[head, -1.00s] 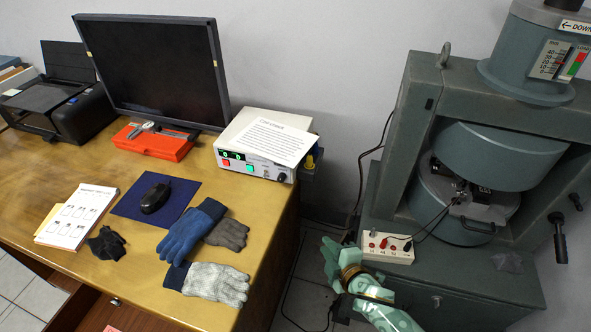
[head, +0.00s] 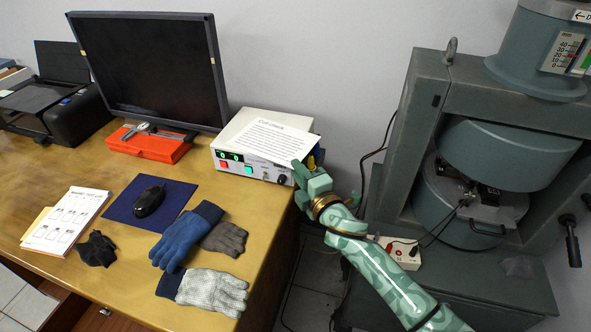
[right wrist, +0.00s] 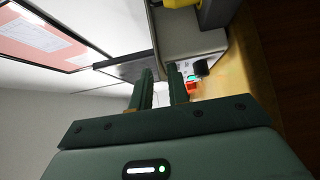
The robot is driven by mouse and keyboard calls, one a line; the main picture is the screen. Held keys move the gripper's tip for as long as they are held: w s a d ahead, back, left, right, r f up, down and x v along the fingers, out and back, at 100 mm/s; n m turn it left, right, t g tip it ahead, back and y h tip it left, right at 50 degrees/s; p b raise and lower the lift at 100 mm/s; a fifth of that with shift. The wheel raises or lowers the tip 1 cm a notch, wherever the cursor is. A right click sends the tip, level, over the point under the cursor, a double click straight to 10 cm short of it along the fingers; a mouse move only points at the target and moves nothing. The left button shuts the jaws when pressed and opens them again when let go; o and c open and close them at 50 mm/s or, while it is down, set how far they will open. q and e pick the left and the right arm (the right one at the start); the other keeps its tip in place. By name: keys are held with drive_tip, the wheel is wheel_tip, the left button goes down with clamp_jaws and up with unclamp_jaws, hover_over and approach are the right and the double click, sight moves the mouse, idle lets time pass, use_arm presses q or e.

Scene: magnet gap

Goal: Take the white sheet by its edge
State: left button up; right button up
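The white sheet (head: 268,138) with printed text lies on top of the instrument box (head: 228,158), its right part reaching the box's right side. My right gripper (head: 299,168) is at the front right corner of the box, close to the sheet's right edge; I cannot tell whether it touches. In the right wrist view the two fingers of this gripper (right wrist: 161,78) stand apart with a gap and nothing clearly between them. I cannot clearly make out the sheet in that view. My left gripper is not in view.
The monitor (head: 150,70) and red case (head: 150,145) stand left of the box. Gloves (head: 188,238) lie in front on the desk (head: 120,270). The grey-green press (head: 480,170) stands to the right, with a white socket box (head: 408,256) at its base.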

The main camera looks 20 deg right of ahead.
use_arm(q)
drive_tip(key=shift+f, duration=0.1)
use_arm(e)
drive_tip(key=shift+w+a, duration=0.1)
drive_tip(key=shift+w, duration=0.45)
